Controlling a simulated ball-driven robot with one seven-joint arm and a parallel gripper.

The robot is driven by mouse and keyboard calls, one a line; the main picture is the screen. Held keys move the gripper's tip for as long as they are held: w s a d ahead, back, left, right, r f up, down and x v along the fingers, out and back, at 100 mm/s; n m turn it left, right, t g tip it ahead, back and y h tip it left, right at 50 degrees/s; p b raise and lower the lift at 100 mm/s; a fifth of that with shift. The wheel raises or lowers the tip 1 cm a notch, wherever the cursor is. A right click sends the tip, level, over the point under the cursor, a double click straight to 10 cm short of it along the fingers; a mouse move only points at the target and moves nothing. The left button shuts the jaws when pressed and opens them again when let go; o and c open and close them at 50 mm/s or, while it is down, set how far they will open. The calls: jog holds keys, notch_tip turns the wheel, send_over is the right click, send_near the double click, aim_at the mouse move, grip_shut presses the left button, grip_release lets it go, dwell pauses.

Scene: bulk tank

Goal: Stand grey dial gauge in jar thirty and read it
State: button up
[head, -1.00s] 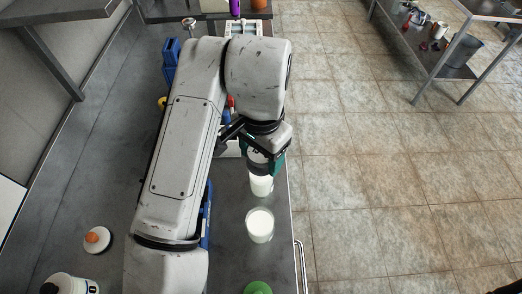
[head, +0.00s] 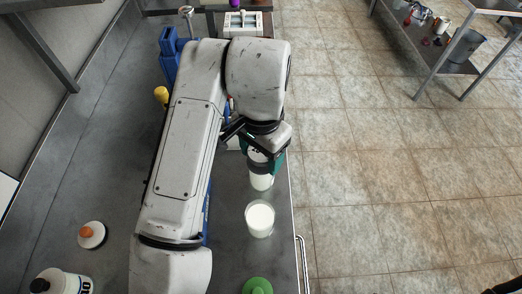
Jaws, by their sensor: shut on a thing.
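My gripper (head: 266,166) has dark and green fingers and is over the right side of the grey worktop. It is shut on a small greyish thing, seemingly the grey dial gauge, mostly hidden by the fingers and my wrist. A clear jar of white liquid (head: 262,184) stands right below the fingers, its upper part covered. I cannot tell whether the held thing is inside that jar or above it. A second jar of white liquid (head: 260,219) stands open in front of it. No jar number is readable.
A green round object (head: 257,286) is at the bottom edge. A white dish with an orange knob (head: 92,234) and a white bottle with a black cap (head: 62,283) are at left. A white rack (head: 243,22) is at the back. A metal rail (head: 302,265) runs along the right edge.

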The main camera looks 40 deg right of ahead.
jog(key=o, duration=1.2)
notch_tip(320, 180, up, 11)
jog(key=shift+f+p, duration=0.1)
jog(key=shift+p, duration=0.25)
